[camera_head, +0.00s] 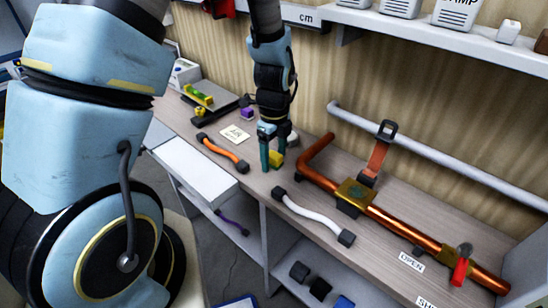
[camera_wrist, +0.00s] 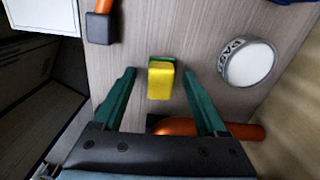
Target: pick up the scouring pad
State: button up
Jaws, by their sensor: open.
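The scouring pad (camera_wrist: 161,82) is a small yellow block with a green layer, lying on the wooden workbench. In the wrist view it sits near the middle, just beyond and between the two green fingertips. My gripper (camera_wrist: 160,75) is open, its fingers to either side with nothing between them held. In the head view my gripper (camera_head: 270,160) points down over the bench, and the yellow scouring pad (camera_head: 277,157) shows beside its fingers, partly hidden by them.
A white-rimmed round item (camera_wrist: 248,63) lies right of the pad in the wrist view. An orange pipe (camera_wrist: 205,129) runs close under the fingers there. In the head view, an orange hose (camera_head: 222,151) and a white hose (camera_head: 312,217) lie to either side. A wall stands behind.

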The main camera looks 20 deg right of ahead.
jog(key=shift+c, duration=0.2)
grip_shut()
dwell(0.4)
